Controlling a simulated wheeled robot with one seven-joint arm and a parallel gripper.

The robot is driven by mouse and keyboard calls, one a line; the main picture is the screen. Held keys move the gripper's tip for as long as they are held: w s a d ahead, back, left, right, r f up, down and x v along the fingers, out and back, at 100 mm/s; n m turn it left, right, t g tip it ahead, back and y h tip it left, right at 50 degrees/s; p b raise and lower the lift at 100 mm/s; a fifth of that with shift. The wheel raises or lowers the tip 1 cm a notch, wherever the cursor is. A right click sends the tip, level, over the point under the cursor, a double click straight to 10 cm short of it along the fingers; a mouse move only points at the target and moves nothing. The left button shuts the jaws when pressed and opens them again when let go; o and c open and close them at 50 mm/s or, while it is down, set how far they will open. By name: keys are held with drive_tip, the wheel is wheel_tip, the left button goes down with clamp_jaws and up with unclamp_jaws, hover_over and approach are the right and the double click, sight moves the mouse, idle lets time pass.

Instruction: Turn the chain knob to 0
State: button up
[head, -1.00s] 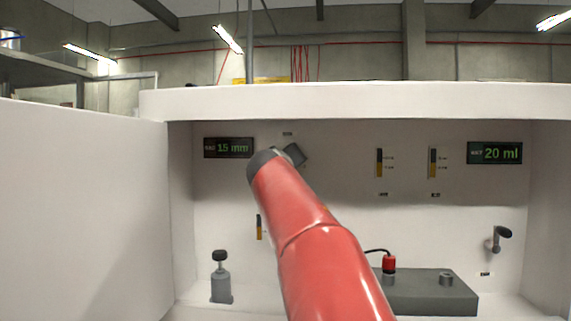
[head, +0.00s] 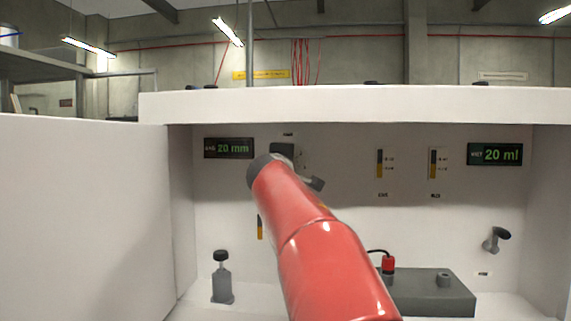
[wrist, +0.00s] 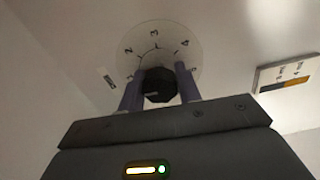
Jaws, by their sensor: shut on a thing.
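A black knob (wrist: 158,88) sits on a round pale dial plate (wrist: 145,31) in the wrist view. The knob's pointer direction cannot be told. A small label (wrist: 107,77) beside the dial is unreadable, so I cannot confirm the knob's name. In the head view my red arm and dark gripper hide most of this knob.
The left display (head: 229,148) reads 20 mm and the right display (head: 495,153) reads 20 ml. Two slider gauges (head: 380,164) (head: 433,164) are on the back wall. A grey bottle (head: 222,284), a grey block (head: 430,298) with a red-capped piece (head: 388,265), and a wall lever (head: 497,238) stand clear.

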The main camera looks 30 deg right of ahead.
drive_tip(key=shift+a+n, duration=0.1)
drive_tip(key=shift+n, duration=0.5)
drive_tip(key=o, duration=1)
drive_tip(key=shift+c, duration=0.2)
drive_tip(key=b+v, duration=0.1)
drive_tip(key=v, duration=0.6)
drive_tip(key=shift+s+a+b, duration=0.25)
drive_tip(key=shift+s+b, duration=0.05)
drive_tip(key=shift+b, duration=0.1)
drive_tip(key=s+a+f+m+g+y+p, duration=0.2)
drive_tip(key=s+a+f+m+g+y, duration=0.1)
drive_tip(key=s+f, duration=0.6)
drive_tip(key=s+a+f+m+g+y+p, duration=0.2)
drive_tip(key=s+a+f, duration=0.4)
drive_tip(key=s+f, duration=0.4)
drive_tip(key=s+a+f+m+g+y+p, duration=0.3)
drive_tip(key=s+a+f+m+g+y, duration=0.1)
drive_tip(key=s+f, duration=0.6)
wheel_tip(320, 180, down, 4)
drive_tip(key=shift+s+a+r+m+y, duration=0.25)
drive_tip(key=shift+a+m+y, duration=0.25)
drive_tip(key=shift+m, duration=0.7)
